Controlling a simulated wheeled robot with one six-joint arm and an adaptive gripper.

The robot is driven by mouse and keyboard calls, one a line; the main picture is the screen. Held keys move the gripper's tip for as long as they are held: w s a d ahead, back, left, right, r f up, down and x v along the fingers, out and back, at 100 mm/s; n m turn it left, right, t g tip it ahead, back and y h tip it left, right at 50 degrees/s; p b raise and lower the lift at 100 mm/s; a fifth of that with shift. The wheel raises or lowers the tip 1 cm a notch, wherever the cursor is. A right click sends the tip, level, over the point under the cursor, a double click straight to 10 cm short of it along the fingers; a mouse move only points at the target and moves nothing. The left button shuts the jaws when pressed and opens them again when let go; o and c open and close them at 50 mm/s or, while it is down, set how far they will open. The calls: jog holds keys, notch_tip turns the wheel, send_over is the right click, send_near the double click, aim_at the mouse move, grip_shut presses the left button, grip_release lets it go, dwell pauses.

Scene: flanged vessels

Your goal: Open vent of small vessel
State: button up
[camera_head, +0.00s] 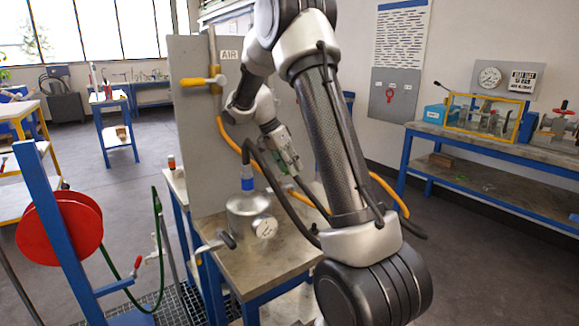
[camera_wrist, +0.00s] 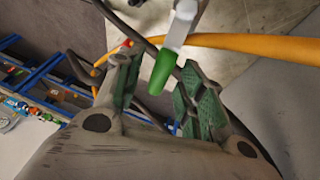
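The small vessel (camera_head: 243,222) is a grey metal pot on the bench, with a round gauge (camera_head: 264,227) on its front and a blue fitting (camera_head: 248,178) on top. A lever with a dark grip (camera_head: 222,241) sticks out at its lower left. My gripper (camera_head: 285,158) is right of and above the vessel, partly hidden behind my arm. In the wrist view my gripper (camera_wrist: 160,68) is open, its green-padded fingers apart. A pale lever with a green tip (camera_wrist: 165,70) shows at the gap between the fingertips; I cannot tell whether it touches them or whether it is the vent.
A grey panel marked AIR with a yellow-handled valve (camera_head: 203,80) stands behind the bench (camera_head: 265,272). An orange hose (camera_head: 232,137) and a black hose (camera_head: 270,180) cross near my gripper. A red hose reel (camera_head: 60,228) stands at left.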

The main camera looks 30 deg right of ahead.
jog(key=v, duration=1.2)
dwell(0.3)
jog(key=s+a+r+n+t+y, duration=0.1)
jog(key=s+a+r+n+t, duration=0.2)
jog(key=s, duration=0.6)
jog(key=s+a+r+n+y, duration=0.1)
jog(key=s+r+n, duration=0.2)
jog(key=s+n, duration=0.45)
jog(key=s+a+f+n+t+y, duration=0.1)
jog(key=s+a+f+n, duration=0.1)
jog(key=s, duration=0.6)
jog(key=s+a+f+n+t+y, duration=0.1)
jog(key=s+f+n, duration=0.3)
jog(key=s, duration=0.5)
jog(key=shift+a+f+n+t+y, duration=0.25)
jog(key=shift+a+n+t, duration=0.2)
jog(key=shift+a+t, duration=0.3)
